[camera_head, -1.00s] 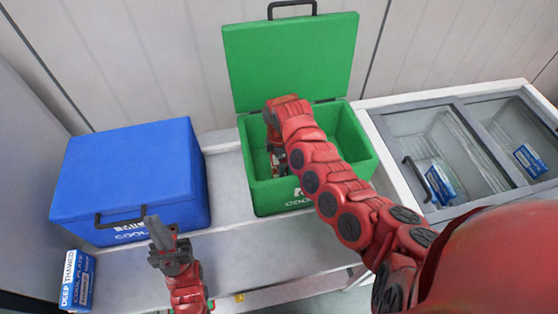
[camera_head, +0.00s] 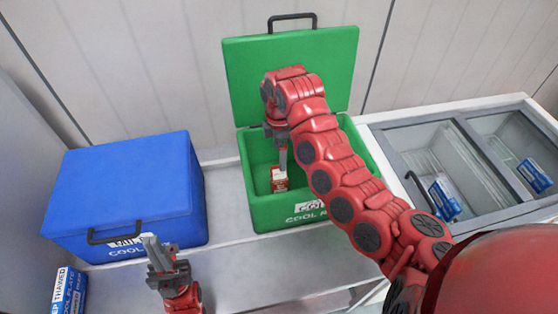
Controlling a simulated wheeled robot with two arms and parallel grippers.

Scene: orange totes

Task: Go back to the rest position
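My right gripper (camera_head: 283,158) points down over the open green cooler (camera_head: 283,212), on the end of the red arm from the right. Only part of its fingers shows, so I cannot tell whether it is open or shut. A small red and white box (camera_head: 279,180) is inside the cooler, just below the fingertips; a small gap seems to separate them. My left gripper (camera_head: 150,243) is at the lower left, in front of the closed blue cooler (camera_head: 125,200), fingers pointing up. It holds nothing visible; its finger gap is unclear.
The green cooler's lid (camera_head: 240,75) stands open at the back. A glass-topped freezer (camera_head: 410,160) with blue boxes (camera_head: 443,200) inside is at the right. A blue and white box (camera_head: 68,292) is at the lower left. The grey counter (camera_head: 240,262) is clear in front.

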